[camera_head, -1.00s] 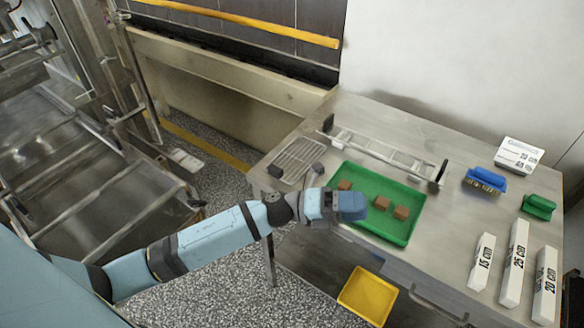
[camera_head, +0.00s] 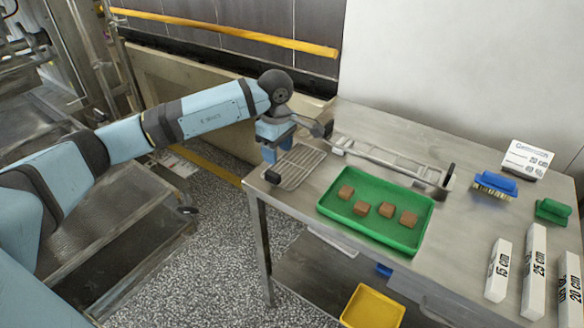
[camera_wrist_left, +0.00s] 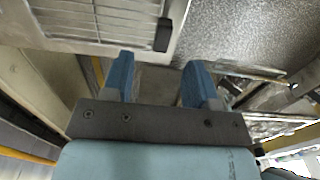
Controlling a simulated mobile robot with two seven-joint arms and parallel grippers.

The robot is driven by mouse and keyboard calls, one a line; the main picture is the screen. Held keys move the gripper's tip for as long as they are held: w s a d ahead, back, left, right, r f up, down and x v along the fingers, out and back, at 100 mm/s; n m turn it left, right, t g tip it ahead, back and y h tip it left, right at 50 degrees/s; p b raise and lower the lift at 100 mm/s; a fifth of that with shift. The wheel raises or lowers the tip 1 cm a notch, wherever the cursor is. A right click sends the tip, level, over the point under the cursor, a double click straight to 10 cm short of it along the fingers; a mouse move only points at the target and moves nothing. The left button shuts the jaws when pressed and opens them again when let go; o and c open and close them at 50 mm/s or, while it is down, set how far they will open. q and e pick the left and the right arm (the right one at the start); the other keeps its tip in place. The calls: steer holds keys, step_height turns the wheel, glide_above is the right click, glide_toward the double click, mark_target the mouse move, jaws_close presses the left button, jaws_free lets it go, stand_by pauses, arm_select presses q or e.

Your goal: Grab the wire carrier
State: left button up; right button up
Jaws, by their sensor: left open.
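The wire carrier (camera_head: 298,168) is a flat metal grid lying at the left end of the steel table. One black grip (camera_head: 272,177) shows at its near left corner. In the left wrist view the wire carrier (camera_wrist_left: 108,18) fills the upper left, with a black grip (camera_wrist_left: 163,35) at its edge. My left gripper (camera_head: 275,150) is over the carrier's far left side and hides part of it. In the left wrist view my left gripper (camera_wrist_left: 160,78) has its blue fingers apart with nothing between them. I cannot tell the height gap. My right gripper is not in view.
A long metal frame (camera_head: 385,156) with black ends lies just behind. A green tray (camera_head: 420,232) with several brown blocks is to the right. A blue brush (camera_head: 495,184), a green brush (camera_head: 552,210) and white length blocks (camera_head: 534,270) stand farther right. A yellow bin (camera_head: 372,308) is below.

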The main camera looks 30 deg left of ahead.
mark_target(277, 176)
arm_select(q)
step_height(277, 176, down, 5)
steer(key=shift+s+f+p, duration=0.2)
steer(key=shift+f, duration=1.15)
steer(key=shift+s+f+p, duration=0.15)
steer(key=shift+f+p, duration=0.05)
steer(key=shift+f, duration=1.15)
steer(key=shift+r, duration=0.1)
jaws_close()
